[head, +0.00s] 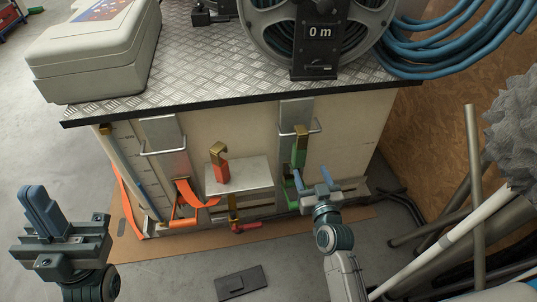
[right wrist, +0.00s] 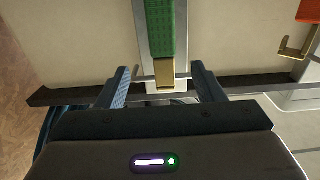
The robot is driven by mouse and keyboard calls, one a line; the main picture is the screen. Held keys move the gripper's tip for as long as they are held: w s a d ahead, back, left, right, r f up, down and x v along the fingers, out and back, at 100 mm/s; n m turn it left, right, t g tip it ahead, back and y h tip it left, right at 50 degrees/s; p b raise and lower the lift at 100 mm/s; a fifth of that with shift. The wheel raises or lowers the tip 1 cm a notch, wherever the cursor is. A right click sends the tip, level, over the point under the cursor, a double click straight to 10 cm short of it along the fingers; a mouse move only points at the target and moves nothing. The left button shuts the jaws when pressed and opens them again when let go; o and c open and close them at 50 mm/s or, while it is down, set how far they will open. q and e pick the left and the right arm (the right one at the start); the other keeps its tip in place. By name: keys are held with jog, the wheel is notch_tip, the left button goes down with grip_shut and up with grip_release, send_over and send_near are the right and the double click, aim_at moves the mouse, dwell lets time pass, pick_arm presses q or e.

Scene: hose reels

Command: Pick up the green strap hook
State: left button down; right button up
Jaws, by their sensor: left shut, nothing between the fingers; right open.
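The green strap hook (head: 299,156) is upright at the right of the cart's front, below a metal bracket, with its brass hook end (head: 302,131) at the top. In the right wrist view the green body (right wrist: 166,28) and brass end (right wrist: 166,75) line up between my spread fingers, which do not visibly touch it. My right gripper (head: 314,182) is open and empty, just below and right of the hook in the head view; it also shows in the right wrist view (right wrist: 160,78). My left gripper (head: 38,204) is shut and empty at the far left.
An orange-red hook with a brass end (head: 220,168) stands by a small shelf plate (head: 250,174). An orange strap (head: 190,194) hangs left. A reel (head: 257,30), case (head: 95,55) and blue hose (head: 450,50) are above. Pipes (head: 474,170) lean at right.

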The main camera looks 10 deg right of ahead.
aim_at(301, 154)
jog(key=w, duration=0.4)
jog(key=shift+w+a+r+p, duration=0.25)
jog(key=shift+w+r+p, duration=0.1)
jog(key=shift+w, duration=0.05)
jog(key=shift+w+a+f, duration=0.1)
jog(key=shift+w+f, duration=0.15)
jog(key=shift+w, duration=0.8)
jog(key=shift+w+f, duration=0.25)
jog(key=shift+w, duration=0.75)
jog(key=shift+w+a+f, duration=0.1)
jog(key=shift+w+f, duration=0.15)
jog(key=shift+w, duration=0.8)
jog(key=c, duration=1.2)
jog(key=shift+r, duration=0.1)
